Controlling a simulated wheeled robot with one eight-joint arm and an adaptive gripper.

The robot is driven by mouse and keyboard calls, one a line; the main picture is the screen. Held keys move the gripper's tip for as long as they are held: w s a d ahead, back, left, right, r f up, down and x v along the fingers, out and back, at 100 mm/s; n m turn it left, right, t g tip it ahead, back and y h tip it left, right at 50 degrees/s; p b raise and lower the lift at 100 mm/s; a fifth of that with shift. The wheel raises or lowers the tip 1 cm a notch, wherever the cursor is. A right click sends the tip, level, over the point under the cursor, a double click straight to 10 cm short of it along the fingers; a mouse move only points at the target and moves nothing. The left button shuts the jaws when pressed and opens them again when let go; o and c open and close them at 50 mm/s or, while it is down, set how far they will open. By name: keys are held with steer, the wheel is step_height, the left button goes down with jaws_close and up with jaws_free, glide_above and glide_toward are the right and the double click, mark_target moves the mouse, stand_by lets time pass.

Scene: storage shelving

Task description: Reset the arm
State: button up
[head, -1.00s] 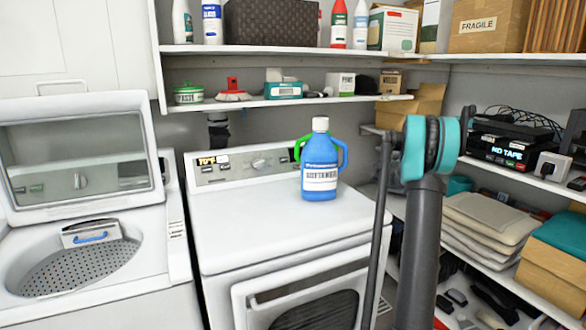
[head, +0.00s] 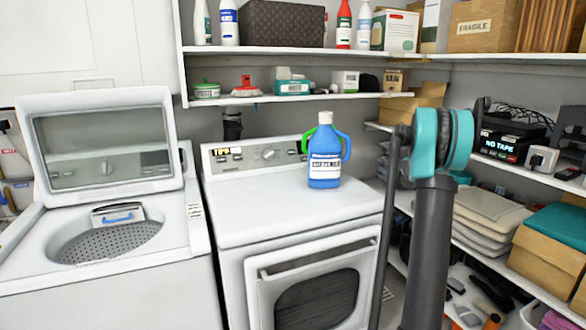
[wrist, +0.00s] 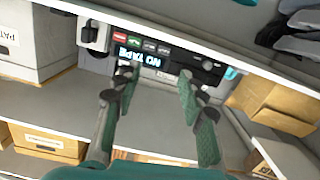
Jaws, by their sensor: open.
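My gripper (wrist: 158,95) shows in the wrist view with its two green-padded fingers apart and nothing between them. It points toward shelving that holds a dark device with a lit "NO TAPE" display (wrist: 140,57). In the head view my grey and teal arm rises at the right of the dryer, and the gripper itself cannot be made out there. A blue detergent bottle (head: 324,160) with a white cap and a green and blue handle stands upright on the dryer (head: 290,213), apart from my arm.
An open top-loading washer (head: 110,215) stands at the left. Shelves with boxes and bottles run along the back wall. The right shelves hold the device (head: 497,148), folded cloths (head: 485,220) and a cardboard box (head: 550,245). The dryer top is mostly clear.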

steer(key=s+a+f+n+y, duration=0.4)
steer(key=s+a+f, duration=0.5)
steer(key=s+a, duration=0.5)
steer(key=s+a+f+n+g+y, duration=0.1)
steer(key=s+a+f+n+y, duration=0.3)
steer(key=s+a, duration=1.1)
steer(key=s+a+f+n+g+y, duration=0.1)
steer(key=s+a+f+n+y, duration=0.3)
steer(key=s+a+f+y, duration=0.4)
steer(key=s+a+f, duration=0.5)
steer(key=s+a, duration=0.2)
steer(key=s, duration=0.1)
steer(key=shift+s+a+f+n, duration=0.2)
steer(key=shift+s+f+n, duration=0.1)
